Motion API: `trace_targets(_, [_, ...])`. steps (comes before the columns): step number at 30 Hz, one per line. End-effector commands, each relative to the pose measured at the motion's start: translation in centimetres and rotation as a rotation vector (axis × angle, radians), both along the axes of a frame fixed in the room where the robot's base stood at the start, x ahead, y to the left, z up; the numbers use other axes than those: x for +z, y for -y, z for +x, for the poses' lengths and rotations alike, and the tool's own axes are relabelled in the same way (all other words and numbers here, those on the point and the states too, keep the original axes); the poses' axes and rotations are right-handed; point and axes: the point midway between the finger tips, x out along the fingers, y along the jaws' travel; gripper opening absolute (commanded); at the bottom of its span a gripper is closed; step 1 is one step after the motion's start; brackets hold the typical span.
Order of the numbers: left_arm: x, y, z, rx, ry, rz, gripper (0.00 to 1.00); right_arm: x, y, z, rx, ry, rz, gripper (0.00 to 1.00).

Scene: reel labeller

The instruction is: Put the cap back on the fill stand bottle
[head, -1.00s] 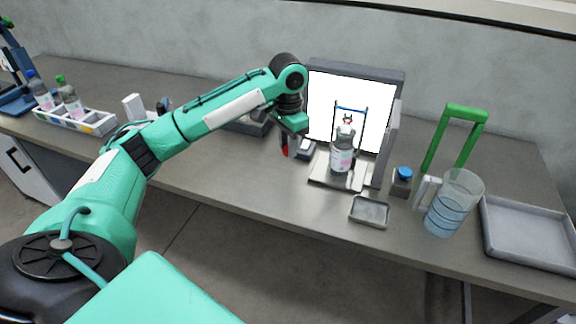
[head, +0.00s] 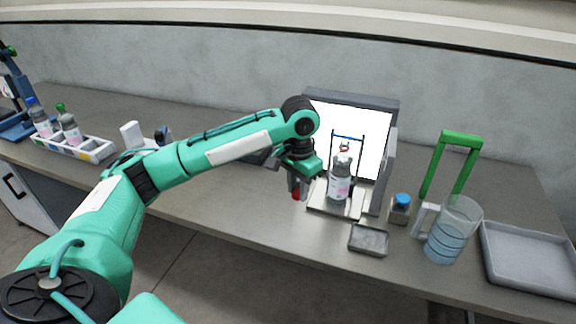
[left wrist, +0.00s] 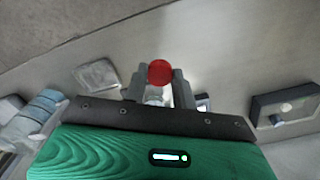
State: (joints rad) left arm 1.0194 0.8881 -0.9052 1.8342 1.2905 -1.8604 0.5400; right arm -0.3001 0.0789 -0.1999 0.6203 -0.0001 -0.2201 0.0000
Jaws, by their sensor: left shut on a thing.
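My left gripper (head: 298,188) is shut on a red cap (head: 296,195), held just left of the fill stand and apart from the bottle. In the left wrist view the red cap (left wrist: 159,72) sits between the two grey fingertips. The fill stand bottle (head: 339,188), clear with a pale pink label, stands upright on the stand's light base plate (head: 322,205), under a blue-topped frame (head: 348,136). A small red part shows above the bottle; I cannot tell what it is. My right gripper is not in view.
A bright white panel (head: 375,120) stands behind the bottle. To the right are a small blue-capped bottle (head: 400,208), a shallow grey dish (head: 368,240), a clear jug (head: 446,240), a green handle frame (head: 462,138) and a grey tray (head: 490,272). A bottle rack (head: 95,150) is far left.

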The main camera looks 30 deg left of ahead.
Motion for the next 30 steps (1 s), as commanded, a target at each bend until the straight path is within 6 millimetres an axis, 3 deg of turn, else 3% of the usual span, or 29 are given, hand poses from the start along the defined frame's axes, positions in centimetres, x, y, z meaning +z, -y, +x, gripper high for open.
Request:
trace_targets(3, [-3.0, 3.8, -3.0, 0.071, -0.002, 0.003, 0.06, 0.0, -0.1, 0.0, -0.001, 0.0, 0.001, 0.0])
trace_targets(9, [-6.7, 8.1, -8.1, 0.186, -0.001, 0.0, 0.06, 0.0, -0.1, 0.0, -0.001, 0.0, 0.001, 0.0])
trace_targets(15, [-8.1, 9.7, -10.7, 0.244, 0.001, 0.0, 0.06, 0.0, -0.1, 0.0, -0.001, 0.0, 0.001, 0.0])
trace_targets(24, [-8.3, 9.8, -10.9, 0.252, 0.0, 0.0, 0.06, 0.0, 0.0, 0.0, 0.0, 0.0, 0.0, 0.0])
trace_targets(30, [-8.3, 9.8, -10.9, 0.252, 0.0, 0.0, 0.06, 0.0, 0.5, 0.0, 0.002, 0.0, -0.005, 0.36])
